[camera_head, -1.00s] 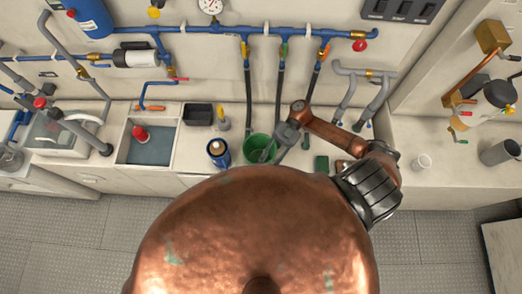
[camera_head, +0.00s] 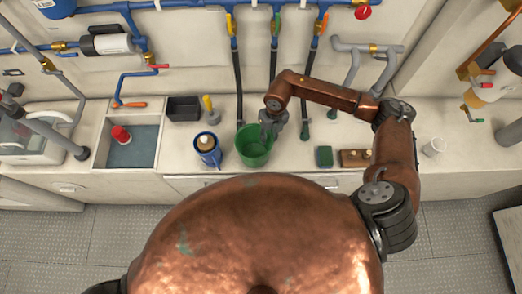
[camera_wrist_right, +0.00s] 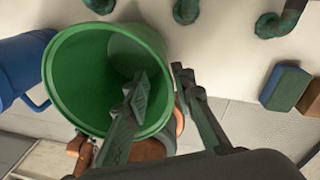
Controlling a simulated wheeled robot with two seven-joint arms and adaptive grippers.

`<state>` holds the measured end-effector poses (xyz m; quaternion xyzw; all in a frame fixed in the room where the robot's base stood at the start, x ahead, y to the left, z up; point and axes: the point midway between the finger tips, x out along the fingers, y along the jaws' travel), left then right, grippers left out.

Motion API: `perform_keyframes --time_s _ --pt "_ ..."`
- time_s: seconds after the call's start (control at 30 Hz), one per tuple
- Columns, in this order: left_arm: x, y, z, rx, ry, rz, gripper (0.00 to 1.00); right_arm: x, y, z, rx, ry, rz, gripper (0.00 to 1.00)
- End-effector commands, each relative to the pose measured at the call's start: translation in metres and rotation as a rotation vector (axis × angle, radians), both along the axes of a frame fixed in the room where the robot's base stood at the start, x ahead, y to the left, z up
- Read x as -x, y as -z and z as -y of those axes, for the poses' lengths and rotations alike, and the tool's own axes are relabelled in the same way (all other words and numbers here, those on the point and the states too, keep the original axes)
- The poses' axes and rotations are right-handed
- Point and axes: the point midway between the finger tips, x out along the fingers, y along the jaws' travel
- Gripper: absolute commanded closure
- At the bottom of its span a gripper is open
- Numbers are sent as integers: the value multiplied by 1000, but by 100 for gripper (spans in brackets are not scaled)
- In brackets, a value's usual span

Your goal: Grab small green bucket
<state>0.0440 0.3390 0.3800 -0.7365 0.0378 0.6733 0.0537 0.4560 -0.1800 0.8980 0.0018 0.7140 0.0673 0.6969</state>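The small green bucket (camera_head: 252,152) stands upright on the counter in the middle of the head view. It fills the left middle of the right wrist view (camera_wrist_right: 85,85), where I look into its empty inside. My right gripper (camera_head: 270,135) is at the bucket's right rim. In the wrist view its fingers (camera_wrist_right: 160,80) are apart, one over the bucket's opening and one outside the right wall, with the rim between them. A gap shows, so it appears open. My left gripper is not in view.
A blue container (camera_head: 207,151) stands close to the bucket's left. A black bin (camera_head: 184,108) is behind it. A green sponge (camera_head: 324,156) and a wooden block (camera_head: 354,158) lie to the right. Hoses (camera_head: 275,85) hang behind the bucket. A sink (camera_head: 133,146) is at left.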

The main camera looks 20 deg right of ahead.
Motion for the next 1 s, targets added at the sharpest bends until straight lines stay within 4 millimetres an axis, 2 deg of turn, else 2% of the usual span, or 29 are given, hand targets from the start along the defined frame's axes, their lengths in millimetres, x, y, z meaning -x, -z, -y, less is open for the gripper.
perform_keyframes --time_s 0.2,0.47,0.7,1.0 --pt "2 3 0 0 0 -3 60 -5 23 -10 10 11 20 77" --pt "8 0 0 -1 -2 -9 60 -5 50 -9 10 13 19 77" --pt "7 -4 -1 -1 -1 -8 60 -6 84 -7 10 14 19 77" --pt "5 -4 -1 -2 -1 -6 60 -6 92 -7 10 13 20 77"
